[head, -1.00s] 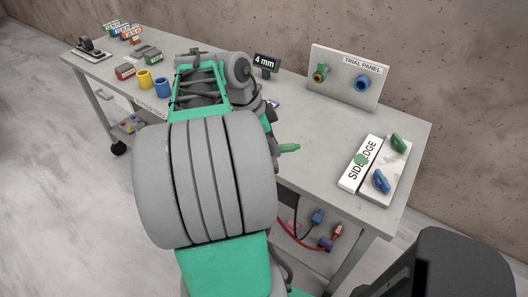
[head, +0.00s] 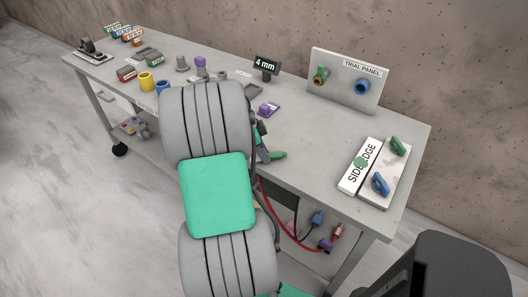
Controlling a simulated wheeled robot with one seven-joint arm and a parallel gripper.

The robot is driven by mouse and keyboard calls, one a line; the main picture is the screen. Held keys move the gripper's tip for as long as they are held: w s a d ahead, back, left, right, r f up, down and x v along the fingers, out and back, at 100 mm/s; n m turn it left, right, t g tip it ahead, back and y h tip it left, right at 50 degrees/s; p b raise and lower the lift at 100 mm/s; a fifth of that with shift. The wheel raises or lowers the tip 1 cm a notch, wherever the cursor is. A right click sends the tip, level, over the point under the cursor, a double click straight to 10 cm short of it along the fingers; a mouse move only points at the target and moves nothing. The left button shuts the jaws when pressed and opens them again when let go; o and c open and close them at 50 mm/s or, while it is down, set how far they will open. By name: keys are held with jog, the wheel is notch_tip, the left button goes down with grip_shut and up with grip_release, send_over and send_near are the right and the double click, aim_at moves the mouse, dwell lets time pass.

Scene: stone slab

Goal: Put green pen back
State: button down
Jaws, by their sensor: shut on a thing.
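A green pen-like piece (head: 278,155) sticks out to the right from behind my arm, near the front edge of the table. My gripper (head: 264,152) is mostly hidden by my own arm; only a small part of it shows at the left end of the green pen. It is shut on the pen. How the fingers sit on it, and the pen's hidden end, cannot be seen.
A yellow cup (head: 145,82) and a blue cup (head: 163,87) stand at the left. Cables hang below.

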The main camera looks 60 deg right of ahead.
jog(key=shift+s+a+f+b, duration=0.15)
jog(key=shift+a+f+b, duration=0.2)
jog(key=shift+f, duration=0.3)
jog(key=c, duration=1.3)
grip_release()
jog(key=shift+f, duration=0.3)
jog(key=shift+o, duration=0.2)
jog(key=shift+r, duration=0.35)
jog(key=d+p+v, duration=0.1)
jog(key=p+v, duration=0.1)
jog(key=v, duration=1.1)
jog(key=w+a+r+n+t, duration=0.2)
jog(key=w+a+n, duration=0.4)
jog(key=a, duration=0.1)
jog(key=w+a+n+t, duration=0.25)
jog(key=a+n, duration=0.35)
jog(key=a, duration=0.3)
jog(key=w+a+n+t, duration=0.1)
jog(key=w+a+n, duration=0.2)
jog(key=a+n, duration=0.4)
jog(key=s+a+f+n+y, duration=0.1)
jog(key=a+f+n, duration=0.1)
jog(key=a+n, duration=0.3)
jog(key=s+a+f+n+t+y, duration=0.1)
jog(key=a+n, duration=0.4)
jog(key=a, duration=0.7)
jog(key=shift+s+a+f+y, duration=0.15)
jog(key=shift+s+f+y, duration=0.2)
jog(key=shift+s, duration=0.15)
